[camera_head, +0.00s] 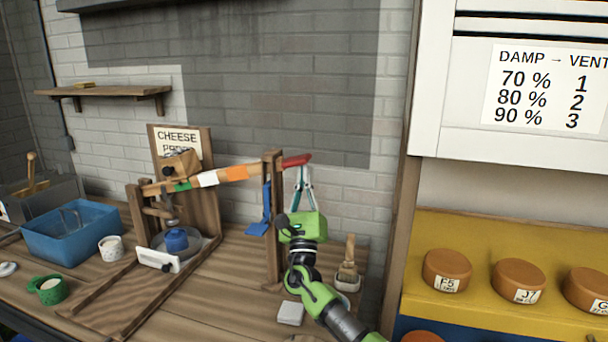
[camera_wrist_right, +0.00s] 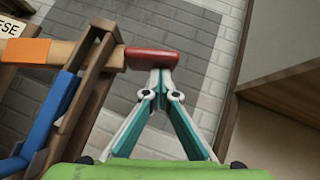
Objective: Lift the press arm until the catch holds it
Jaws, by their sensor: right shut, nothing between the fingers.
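The press arm (camera_head: 235,173) is a wooden bar with green, white and orange bands and a red end grip (camera_head: 297,160). It slopes up to the right and passes through a wooden post (camera_head: 272,215). A blue piece (camera_head: 265,205), perhaps the catch, is at the post. My right gripper (camera_head: 303,170) is shut and empty, pointing up under the red grip. In the wrist view its fingertips (camera_wrist_right: 158,75) meet just below the red grip (camera_wrist_right: 151,59) and appear to touch it. A blue-topped form (camera_head: 176,240) stands under the press. My left gripper is not in view.
A blue tub (camera_head: 72,232), white cup (camera_head: 111,248) and green cup (camera_head: 50,290) stand left on the bench. A brush (camera_head: 348,265) stands right of my wrist. A yellow shelf (camera_head: 455,232) with cheeses is at far right. Wall space above the arm is clear.

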